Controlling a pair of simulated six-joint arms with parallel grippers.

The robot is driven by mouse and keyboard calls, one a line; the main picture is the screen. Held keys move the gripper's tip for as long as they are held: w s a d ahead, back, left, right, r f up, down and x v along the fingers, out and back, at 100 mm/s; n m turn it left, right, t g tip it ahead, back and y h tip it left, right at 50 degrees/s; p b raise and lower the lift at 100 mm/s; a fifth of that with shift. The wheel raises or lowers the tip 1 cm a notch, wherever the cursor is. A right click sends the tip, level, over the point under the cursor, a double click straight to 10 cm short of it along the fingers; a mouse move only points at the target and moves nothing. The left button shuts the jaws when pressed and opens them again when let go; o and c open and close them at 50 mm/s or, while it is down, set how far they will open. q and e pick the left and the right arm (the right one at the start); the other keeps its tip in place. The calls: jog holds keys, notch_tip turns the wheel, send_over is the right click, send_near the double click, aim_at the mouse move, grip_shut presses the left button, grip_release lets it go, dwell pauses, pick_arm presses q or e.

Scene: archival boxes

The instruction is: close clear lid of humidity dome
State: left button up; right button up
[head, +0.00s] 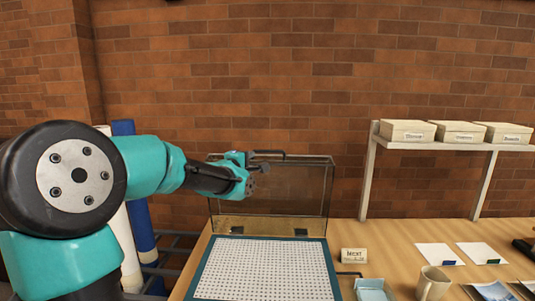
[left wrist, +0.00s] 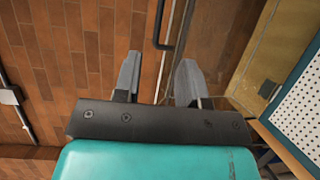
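The clear lid (head: 300,190) stands raised, roughly upright, at the back of the humidity dome's base (head: 262,270), which has a teal rim and a dotted white surface. A dark bar handle (head: 270,152) shows at the lid's top edge. My left gripper (head: 258,167) is by the upper left part of the lid, near the handle. In the left wrist view its two fingers (left wrist: 158,82) are apart, with the dark handle (left wrist: 160,25) and a thin lid edge beyond them. I see no contact for certain. My right gripper is not in view.
A small sign (head: 354,256), an open blue box (head: 373,289), a mug (head: 433,283) and white cards (head: 440,254) lie right of the dome on the wooden table (head: 395,238). A shelf (head: 455,146) with three boxes stands behind. A brick wall is at the back.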

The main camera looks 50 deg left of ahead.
aim_at(269, 151)
pick_arm(q)
jog(key=x, duration=1.4)
jog(key=shift+w, duration=0.1)
jog(key=shift+f, duration=0.1)
grip_shut()
